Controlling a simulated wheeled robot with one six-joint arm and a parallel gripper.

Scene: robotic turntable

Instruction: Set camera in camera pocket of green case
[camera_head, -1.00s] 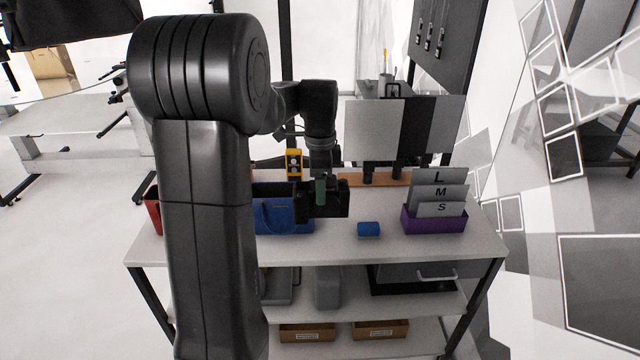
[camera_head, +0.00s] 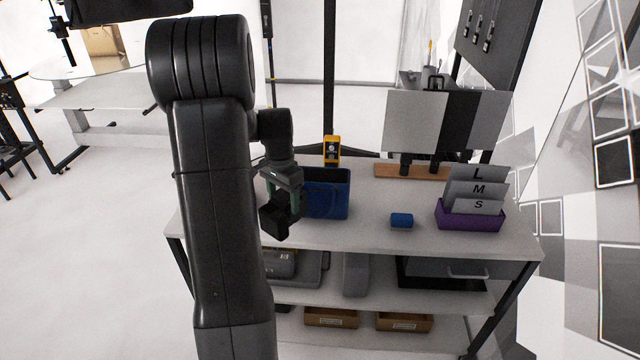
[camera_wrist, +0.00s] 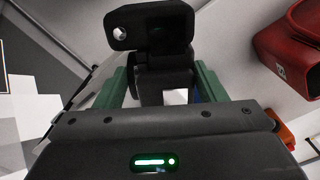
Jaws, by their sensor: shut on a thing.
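My gripper (camera_head: 283,198) is shut on a black camera (camera_head: 274,219), held up beside the front left of the table top. In the wrist view the camera (camera_wrist: 150,30) sits beyond the green fingers of my gripper (camera_wrist: 160,88), with a round lens-like opening at its left end. A blue open-topped case (camera_head: 335,198) stands on the table just right of the gripper, partly hidden by it. No green case can be made out; my arm hides the left part of the table.
A small blue roll (camera_head: 401,220) lies on the table. A purple holder (camera_head: 470,214) with L, M and S cards stands at the right. Grey panels (camera_head: 445,120) stand behind, near a yellow device (camera_head: 331,149). A red case (camera_wrist: 290,45) shows in the wrist view.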

